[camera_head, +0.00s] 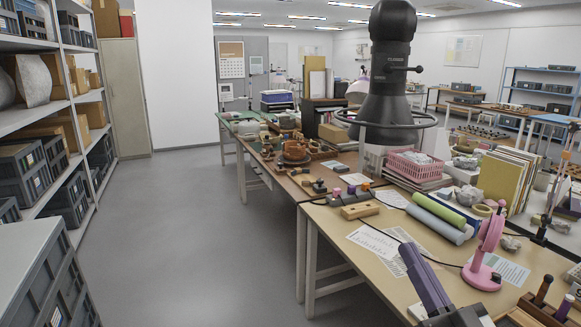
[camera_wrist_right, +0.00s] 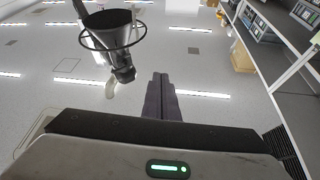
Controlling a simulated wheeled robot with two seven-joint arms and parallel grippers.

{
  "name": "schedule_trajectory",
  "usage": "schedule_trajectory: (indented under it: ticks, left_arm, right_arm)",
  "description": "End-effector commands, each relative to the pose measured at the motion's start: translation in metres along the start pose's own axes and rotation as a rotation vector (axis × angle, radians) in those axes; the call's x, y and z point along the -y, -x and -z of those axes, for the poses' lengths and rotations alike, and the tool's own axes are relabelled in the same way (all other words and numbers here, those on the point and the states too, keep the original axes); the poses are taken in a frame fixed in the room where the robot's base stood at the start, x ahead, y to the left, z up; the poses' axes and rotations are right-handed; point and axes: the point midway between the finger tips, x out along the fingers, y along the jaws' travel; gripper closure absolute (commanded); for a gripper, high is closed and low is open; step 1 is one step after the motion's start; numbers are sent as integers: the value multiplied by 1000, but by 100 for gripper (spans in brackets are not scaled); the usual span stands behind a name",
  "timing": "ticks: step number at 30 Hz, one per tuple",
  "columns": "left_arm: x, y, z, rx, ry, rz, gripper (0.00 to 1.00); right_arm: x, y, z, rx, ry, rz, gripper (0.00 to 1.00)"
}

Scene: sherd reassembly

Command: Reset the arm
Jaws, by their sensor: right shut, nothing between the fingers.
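My right gripper (camera_head: 410,254) rises from the bottom of the head view, at the near edge of the long wooden table (camera_head: 384,223). Its dark purple fingers are closed together, with nothing visible between them. In the right wrist view the same fingers (camera_wrist_right: 161,80) stand side by side against a pale background with ceiling lights. No object touches them. My left gripper is in neither view.
A black extraction hood with a ring (camera_head: 391,85) hangs over the table. A pink stand (camera_head: 486,248), green and grey rolls (camera_head: 438,214), a pink basket (camera_head: 415,168) and a wooden block (camera_head: 360,211) occupy the table. Shelving (camera_head: 64,95) lines the left; the floor (camera_head: 200,235) between is clear.

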Motion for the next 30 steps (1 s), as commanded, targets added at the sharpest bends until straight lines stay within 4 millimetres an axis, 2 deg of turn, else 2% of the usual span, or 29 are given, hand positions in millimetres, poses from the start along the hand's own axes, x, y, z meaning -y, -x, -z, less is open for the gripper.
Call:
schedule_trajectory:
  ticks: [3, 7, 8, 11, 14, 15, 17, 18, 20, 21, 24, 27, 30]
  left_arm:
    - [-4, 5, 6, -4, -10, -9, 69]
    - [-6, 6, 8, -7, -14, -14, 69]
    - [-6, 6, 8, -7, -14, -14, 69]
    - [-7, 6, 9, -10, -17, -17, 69]
    - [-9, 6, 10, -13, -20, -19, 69]
    - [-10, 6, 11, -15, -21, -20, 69]
    - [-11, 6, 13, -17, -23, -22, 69]
    - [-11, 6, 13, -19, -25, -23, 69]
    - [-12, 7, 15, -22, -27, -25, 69]
    - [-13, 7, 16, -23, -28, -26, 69]
    - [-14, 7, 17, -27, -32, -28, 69]
    - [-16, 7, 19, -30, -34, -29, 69]
    - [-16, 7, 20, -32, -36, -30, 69]
  right_arm:
    - [-3, -3, 10, -6, -7, -20, 100]
    - [-6, -1, 8, 2, -7, -35, 100]
    - [-6, 1, 4, 14, -7, -42, 100]
    - [-10, 20, -29, 101, -6, -80, 100]
    - [-11, 57, -81, 255, 4, -134, 100]
    - [-10, 77, -104, 329, 8, -155, 100]
    - [-7, 109, -138, 444, 16, -180, 100]
    - [-4, 132, -158, 520, 21, -192, 100]
    - [3, 168, -186, 633, 27, -205, 100]
    - [9, 194, -204, 710, 31, -209, 100]
    - [26, 256, -238, 888, 35, -205, 100]
    - [44, 310, -260, 1035, 35, -189, 100]
    - [59, 350, -272, 1138, 31, -169, 100]
